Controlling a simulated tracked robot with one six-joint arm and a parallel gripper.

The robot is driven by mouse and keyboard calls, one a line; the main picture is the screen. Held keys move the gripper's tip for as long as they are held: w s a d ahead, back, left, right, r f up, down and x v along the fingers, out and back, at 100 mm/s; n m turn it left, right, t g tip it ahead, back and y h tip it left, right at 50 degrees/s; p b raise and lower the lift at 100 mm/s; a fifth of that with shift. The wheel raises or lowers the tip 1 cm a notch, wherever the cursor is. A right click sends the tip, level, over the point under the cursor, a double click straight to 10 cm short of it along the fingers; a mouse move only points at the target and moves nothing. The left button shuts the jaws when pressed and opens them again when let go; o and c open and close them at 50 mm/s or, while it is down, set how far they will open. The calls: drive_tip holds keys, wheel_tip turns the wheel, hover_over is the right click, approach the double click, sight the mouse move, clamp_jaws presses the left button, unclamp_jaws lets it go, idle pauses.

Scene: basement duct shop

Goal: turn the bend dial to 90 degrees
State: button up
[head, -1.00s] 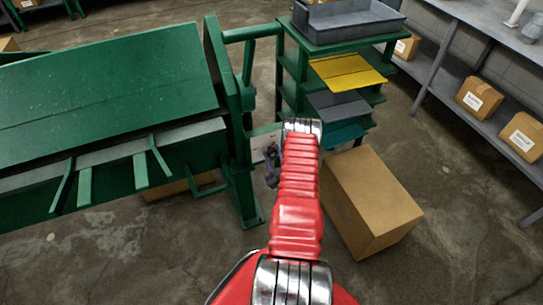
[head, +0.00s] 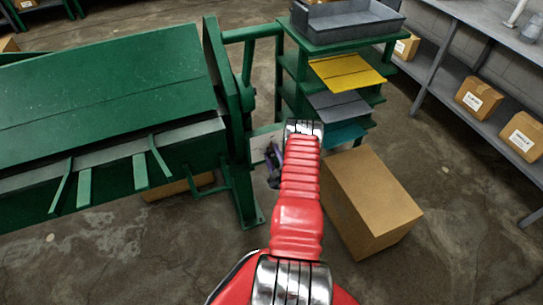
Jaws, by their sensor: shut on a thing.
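The green bending machine (head: 110,90) fills the left side. At its right end, a pale plate (head: 262,146) shows beside my red arm. My gripper (head: 272,160), small, dark and purplish, is at this plate, just left of my arm. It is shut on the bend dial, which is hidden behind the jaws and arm. The dial's markings and pointer are too small or covered to read.
A green rack (head: 290,62) with yellow, grey and teal sheets stands behind my arm, a grey tray (head: 350,20) on top. A cardboard box (head: 370,205) sits close right of my arm. Grey shelving (head: 470,85) with boxes runs along the right. Floor in front is clear.

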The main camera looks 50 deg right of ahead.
drive_tip(key=o, duration=0.6)
drive_tip(key=shift+w+a, duration=0.15)
drive_tip(key=shift+w, duration=0.05)
drive_tip(key=o, duration=0.4)
drive_tip(key=shift+s, duration=0.1)
drive_tip(key=shift+o, duration=0.2)
drive_tip(key=v, duration=1.3)
drive_tip(key=shift+s+a, duration=0.15)
drive_tip(key=shift+s, duration=0.15)
